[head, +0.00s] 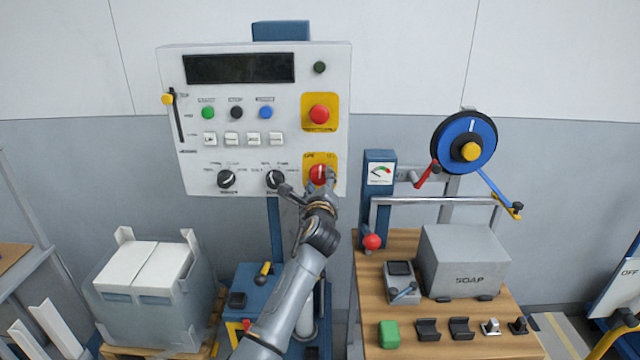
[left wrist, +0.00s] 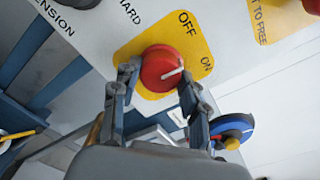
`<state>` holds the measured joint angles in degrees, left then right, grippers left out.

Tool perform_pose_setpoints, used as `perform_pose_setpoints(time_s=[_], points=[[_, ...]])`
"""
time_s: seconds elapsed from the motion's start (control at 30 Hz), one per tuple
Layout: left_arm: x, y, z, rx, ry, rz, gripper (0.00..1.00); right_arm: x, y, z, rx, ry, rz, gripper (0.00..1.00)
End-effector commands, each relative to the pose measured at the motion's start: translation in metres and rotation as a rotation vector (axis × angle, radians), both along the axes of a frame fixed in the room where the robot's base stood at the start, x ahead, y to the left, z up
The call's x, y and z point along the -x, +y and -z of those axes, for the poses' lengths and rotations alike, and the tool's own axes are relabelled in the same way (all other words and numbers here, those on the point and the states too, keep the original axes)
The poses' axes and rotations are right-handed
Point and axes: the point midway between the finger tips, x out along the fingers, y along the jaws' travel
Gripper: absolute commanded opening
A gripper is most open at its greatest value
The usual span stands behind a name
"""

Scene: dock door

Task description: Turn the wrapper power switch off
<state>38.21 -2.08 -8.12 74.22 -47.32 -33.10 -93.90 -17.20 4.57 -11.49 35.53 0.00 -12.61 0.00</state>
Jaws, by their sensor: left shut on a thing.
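The power switch is a red rotary knob (head: 317,174) on a yellow plate at the lower right of the grey-white control panel (head: 190,130). In the left wrist view, the red knob (left wrist: 164,68) has a white pointer line aimed toward the ON label; the OFF label sits above it. My left gripper (head: 322,183) reaches up to the knob from below. In the left wrist view, my left gripper (left wrist: 157,85) has one finger on each side of the knob and is shut on it. My right gripper is not in view.
A red emergency button (head: 319,114) sits above the switch. Two black knobs (head: 226,179) are to its left. A wooden bench (head: 440,345) with a grey SOAP box (head: 465,262) and a blue reel (head: 464,142) stand right. A bin of white boxes (head: 150,300) stands left.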

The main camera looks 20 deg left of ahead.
Motion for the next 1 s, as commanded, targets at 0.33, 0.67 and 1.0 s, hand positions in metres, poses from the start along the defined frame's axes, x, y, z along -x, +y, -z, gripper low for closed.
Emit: perform_pose_setpoints(time_s=[0.33,0.67,1.0], points=[[0.0,-0.001,0.002,0.32,-0.092,0.0,0.12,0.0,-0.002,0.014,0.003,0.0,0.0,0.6],[0.0,-0.001,0.001,0.6,-0.172,-0.001,0.12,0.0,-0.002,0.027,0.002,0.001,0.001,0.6],[0.0,-0.001,0.0,0.789,-0.227,0.0,0.12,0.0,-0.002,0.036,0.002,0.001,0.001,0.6]])
